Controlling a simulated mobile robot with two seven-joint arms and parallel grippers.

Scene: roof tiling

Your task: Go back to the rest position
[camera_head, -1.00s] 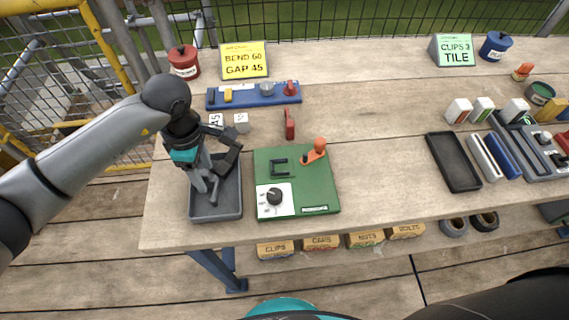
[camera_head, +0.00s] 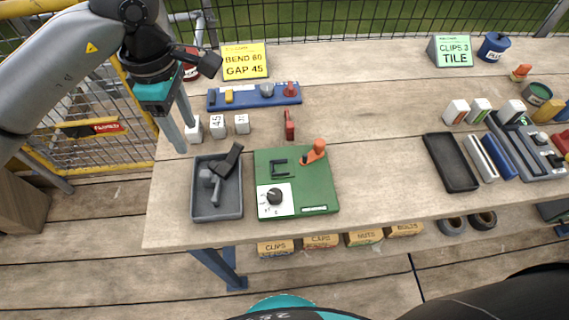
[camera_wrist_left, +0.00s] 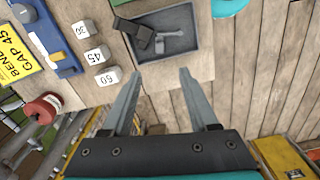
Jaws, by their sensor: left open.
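My left gripper (camera_head: 186,137) is raised at the left end of the workbench (camera_head: 370,100), above and left of the dark grey tray (camera_head: 218,216). Its two fingers are apart with nothing between them, as the left wrist view (camera_wrist_left: 161,73) also shows. A black block-ended piece (camera_head: 230,161) and a grey piece (camera_head: 215,188) lie in the tray, clear of the fingers. My right gripper is not in view.
White blocks marked 45 (camera_head: 218,126) and 60 (camera_wrist_left: 108,77) stand near the left gripper. A green board (camera_head: 325,185) with a dial and orange lever is right of the tray. A yellow sign (camera_head: 245,61) and blue rack (camera_head: 255,98) stand behind. Yellow railing (camera_head: 100,166) is at left.

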